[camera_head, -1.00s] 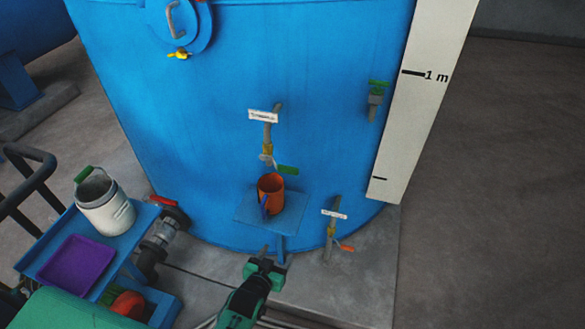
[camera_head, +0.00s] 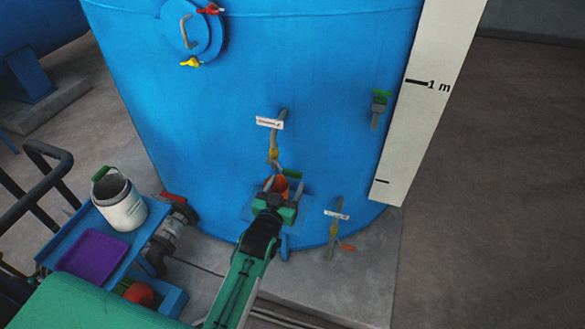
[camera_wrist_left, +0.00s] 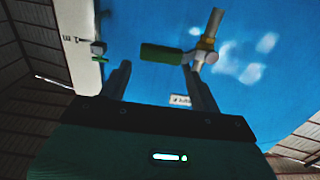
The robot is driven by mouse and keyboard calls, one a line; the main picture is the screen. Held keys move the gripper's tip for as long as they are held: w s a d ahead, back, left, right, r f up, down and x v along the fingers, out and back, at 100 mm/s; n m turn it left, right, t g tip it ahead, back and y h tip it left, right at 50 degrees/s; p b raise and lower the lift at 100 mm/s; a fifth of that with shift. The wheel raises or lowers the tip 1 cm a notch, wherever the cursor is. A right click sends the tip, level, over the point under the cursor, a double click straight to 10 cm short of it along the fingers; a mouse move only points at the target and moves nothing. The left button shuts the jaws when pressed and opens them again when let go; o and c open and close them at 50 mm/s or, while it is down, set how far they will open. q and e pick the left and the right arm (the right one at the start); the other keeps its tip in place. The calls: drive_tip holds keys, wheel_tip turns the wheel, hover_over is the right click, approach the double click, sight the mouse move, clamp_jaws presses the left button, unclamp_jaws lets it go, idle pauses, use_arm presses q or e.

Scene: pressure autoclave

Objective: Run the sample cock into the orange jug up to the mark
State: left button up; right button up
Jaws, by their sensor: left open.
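The orange jug (camera_head: 275,184) stands on the small blue shelf (camera_head: 249,210) on the tank's front. My gripper hides most of it, and no mark on it shows. The sample cock (camera_head: 273,156) comes out of the tank above the jug, with a green lever (camera_head: 291,173) pointing right. My left gripper (camera_head: 284,188) is open in front of the jug and lever. In the left wrist view, the green lever (camera_wrist_left: 161,54) lies across the space between the fingertips, near their ends. Whether a finger touches it I cannot tell. My right gripper is not in view.
A white label (camera_head: 270,123) hangs above the cock. A lower cock (camera_head: 334,229) with an orange lever is to the right, and a green-handled valve (camera_head: 379,106) is higher up. A white pail (camera_head: 122,204) and purple tray (camera_head: 93,254) occupy the left cart.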

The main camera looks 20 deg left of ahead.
sight(292, 173)
use_arm(q)
drive_tip(key=w+p, duration=0.1)
drive_tip(key=w, duration=0.4)
drive_tip(key=shift+r, duration=0.1)
drive_tip(key=shift+w+d, duration=0.1)
drive_tip(key=shift+w, duration=0.4)
